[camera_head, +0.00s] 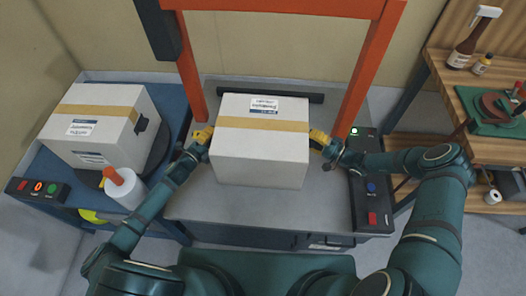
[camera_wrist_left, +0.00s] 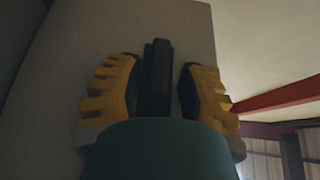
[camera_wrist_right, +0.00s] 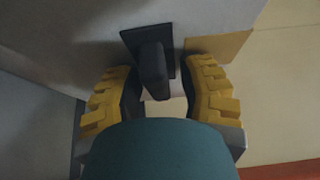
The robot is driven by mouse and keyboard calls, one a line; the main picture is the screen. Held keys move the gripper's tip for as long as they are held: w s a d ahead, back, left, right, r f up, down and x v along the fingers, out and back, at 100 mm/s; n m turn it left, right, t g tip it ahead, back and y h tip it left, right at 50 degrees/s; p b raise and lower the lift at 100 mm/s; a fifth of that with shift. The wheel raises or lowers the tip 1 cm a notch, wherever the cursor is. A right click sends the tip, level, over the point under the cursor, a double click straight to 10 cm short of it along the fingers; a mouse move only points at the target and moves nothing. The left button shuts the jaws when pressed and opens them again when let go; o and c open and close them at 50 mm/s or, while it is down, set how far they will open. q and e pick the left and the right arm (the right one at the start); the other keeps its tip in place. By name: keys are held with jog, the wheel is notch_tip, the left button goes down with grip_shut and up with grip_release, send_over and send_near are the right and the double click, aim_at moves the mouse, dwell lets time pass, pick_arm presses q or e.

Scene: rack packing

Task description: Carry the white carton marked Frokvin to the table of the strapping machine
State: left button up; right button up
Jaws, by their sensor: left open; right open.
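A white carton (camera_head: 260,160) with a tan tape band and a label on top sits on the grey table (camera_head: 200,205) of the strapping machine, in front of the orange arch. Its label print is too small to read surely. My left gripper (camera_head: 203,137) is at the carton's left side, open, with a dark handle (camera_wrist_left: 157,75) between its yellow fingers in the left wrist view. My right gripper (camera_head: 320,139) is at the right side, open, its fingers on either side of another dark handle (camera_wrist_right: 153,68). I cannot tell whether the fingers touch the handles.
The orange arch (camera_head: 368,65) rises behind the middle carton. A control panel (camera_head: 372,190) is at right, a wooden bench (camera_head: 480,145) beyond.

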jog(key=shift+s+d, duration=0.1)
jog(key=shift+d, duration=0.1)
pick_arm(q)
jog(key=v, duration=1.2)
pick_arm(e)
jog(key=v, duration=1.1)
jog(key=shift+s+d, duration=0.25)
jog(key=shift+d, duration=0.05)
jog(key=shift+f, duration=0.1)
